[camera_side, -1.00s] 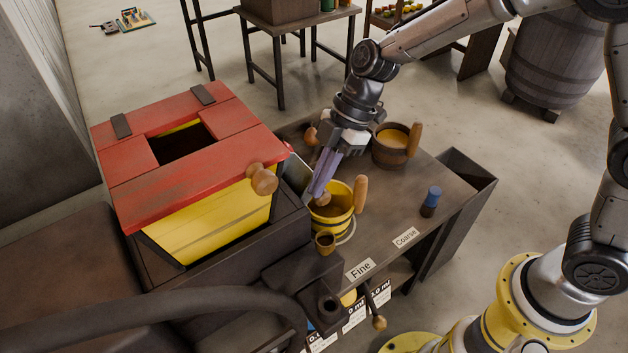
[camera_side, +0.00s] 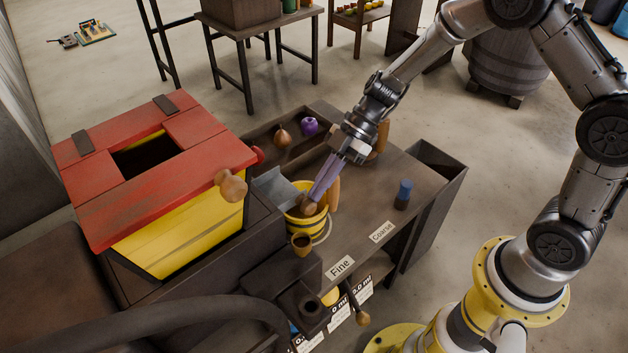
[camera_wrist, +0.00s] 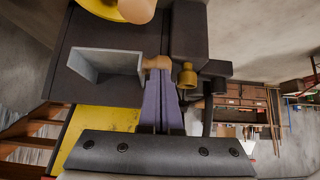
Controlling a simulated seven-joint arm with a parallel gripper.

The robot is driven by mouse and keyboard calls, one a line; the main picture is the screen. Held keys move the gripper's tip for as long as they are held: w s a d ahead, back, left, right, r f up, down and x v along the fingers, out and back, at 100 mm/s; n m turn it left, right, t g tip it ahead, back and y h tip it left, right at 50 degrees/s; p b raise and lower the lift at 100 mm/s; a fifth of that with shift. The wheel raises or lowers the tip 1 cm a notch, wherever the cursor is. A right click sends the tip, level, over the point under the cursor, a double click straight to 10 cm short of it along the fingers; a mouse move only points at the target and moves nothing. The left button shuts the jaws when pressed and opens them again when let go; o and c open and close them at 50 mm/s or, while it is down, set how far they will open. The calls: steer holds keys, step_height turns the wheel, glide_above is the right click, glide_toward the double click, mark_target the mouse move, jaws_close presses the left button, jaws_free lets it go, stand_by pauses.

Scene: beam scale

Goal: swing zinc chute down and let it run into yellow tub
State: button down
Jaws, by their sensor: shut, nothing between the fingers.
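The yellow bin (camera_side: 180,235) with a red lid (camera_side: 125,195) stands left. A second tub is mostly hidden behind my gripper. Bench around the labels is clear.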

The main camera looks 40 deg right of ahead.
steer(key=f, duration=0.3)
steer(key=shift+d+f, duration=0.4)
steer(key=shift+s+f, duration=0.15)
steer(key=shift+f, duration=0.1)
steer(key=v, duration=1.4)
steer(key=shift+w+r, duration=0.2)
steer(key=shift+r, duration=0.05)
steer(key=shift+a, duration=0.1)
